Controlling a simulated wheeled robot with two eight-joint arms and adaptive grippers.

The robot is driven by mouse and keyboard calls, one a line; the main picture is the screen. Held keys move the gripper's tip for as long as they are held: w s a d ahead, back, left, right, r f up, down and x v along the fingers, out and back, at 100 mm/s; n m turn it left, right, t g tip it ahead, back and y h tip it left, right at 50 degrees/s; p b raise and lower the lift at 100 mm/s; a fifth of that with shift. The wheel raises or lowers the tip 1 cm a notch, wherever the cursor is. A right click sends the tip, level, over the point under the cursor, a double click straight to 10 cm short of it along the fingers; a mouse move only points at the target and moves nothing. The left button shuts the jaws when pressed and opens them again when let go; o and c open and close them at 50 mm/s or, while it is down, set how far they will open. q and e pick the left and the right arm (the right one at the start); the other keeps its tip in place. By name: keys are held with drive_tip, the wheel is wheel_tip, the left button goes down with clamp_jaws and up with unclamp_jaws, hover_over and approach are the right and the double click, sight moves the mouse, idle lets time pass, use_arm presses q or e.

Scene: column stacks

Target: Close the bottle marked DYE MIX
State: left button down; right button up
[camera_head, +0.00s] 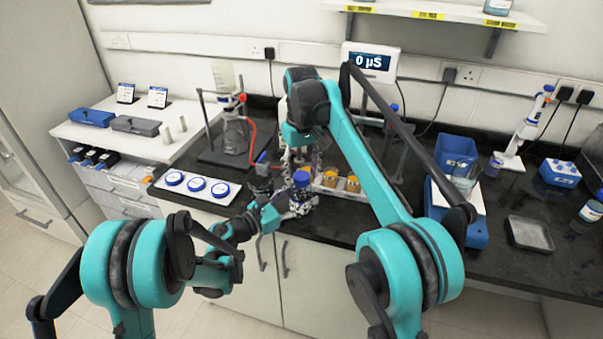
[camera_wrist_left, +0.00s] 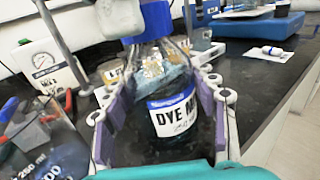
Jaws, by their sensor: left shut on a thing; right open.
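The DYE MIX bottle (camera_wrist_left: 172,112) is dark, with a white label, and stands between the two jaws of my left gripper (camera_wrist_left: 160,108) in the left wrist view. In the head view, my left gripper (camera_head: 283,203) is shut on this bottle (camera_head: 300,200) near the counter's front edge. A blue cap (camera_head: 301,178) shows at the bottle's top; I cannot tell whether it is tight. My right gripper (camera_head: 300,158) is open and points down just behind and above the bottle, partly hidden by its own arm.
A white mat with three blue round lids (camera_head: 197,185) lies to the left. A stand with a flask (camera_head: 236,135) is behind it. Amber-filled jars (camera_head: 330,179) stand close to the bottle's right. A blue bin (camera_head: 457,155) and a grey tray (camera_head: 530,234) are farther right.

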drive_tip(key=shift+f, duration=0.3)
drive_tip(key=c, duration=1.2)
drive_tip(key=o, duration=1.4)
drive_tip(key=shift+c, duration=0.2)
drive_tip(key=shift+r, duration=3.75)
